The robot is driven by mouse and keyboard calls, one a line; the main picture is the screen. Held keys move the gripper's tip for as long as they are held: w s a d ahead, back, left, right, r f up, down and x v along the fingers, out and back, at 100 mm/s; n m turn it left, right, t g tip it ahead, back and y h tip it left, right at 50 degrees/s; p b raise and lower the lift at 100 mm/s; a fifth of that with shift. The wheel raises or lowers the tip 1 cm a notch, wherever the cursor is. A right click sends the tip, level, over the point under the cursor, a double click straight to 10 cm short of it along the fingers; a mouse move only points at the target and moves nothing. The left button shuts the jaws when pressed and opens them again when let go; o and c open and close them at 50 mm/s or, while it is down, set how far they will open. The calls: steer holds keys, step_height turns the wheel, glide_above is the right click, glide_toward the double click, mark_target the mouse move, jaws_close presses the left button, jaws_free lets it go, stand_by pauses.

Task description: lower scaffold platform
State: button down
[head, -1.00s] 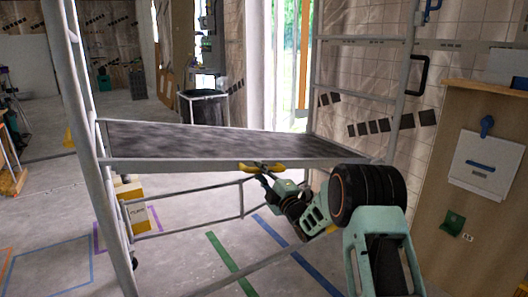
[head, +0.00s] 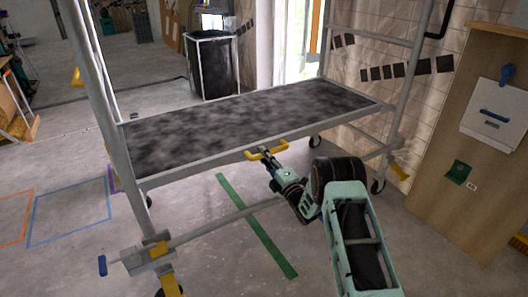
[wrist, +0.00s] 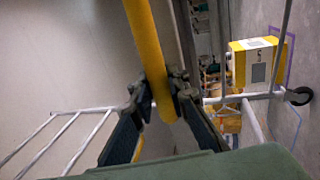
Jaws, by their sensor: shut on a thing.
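The scaffold platform (head: 245,118) is a dark speckled deck in a pale metal frame. It lies between the scaffold's end frames, and its top surface shows in the head view. A yellow handle (head: 268,152) sits on its near edge; it also shows in the wrist view as a yellow bar (wrist: 147,50). My gripper (head: 270,160) is at this handle, and in the wrist view its fingers (wrist: 160,97) are closed around the bar from both sides. The platform's underside appears as a pale surface (wrist: 70,60) in the wrist view.
The scaffold stands on wheels, one at the right (head: 378,185). A wooden cabinet (head: 475,140) is close on the right. A dark bin (head: 214,65) stands behind. Green tape (head: 257,228) marks the floor. A yellow box (wrist: 258,62) shows in the wrist view.

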steer(key=shift+s+d+f, duration=0.1)
steer(key=shift+f, duration=0.75)
steer(key=c, duration=1.8)
jaws_free()
steer(key=shift+f, duration=0.1)
steer(key=shift+c, duration=0.2)
steer(key=shift+r, duration=0.2)
steer(key=v, duration=1.2)
steer(key=shift+r, duration=0.2)
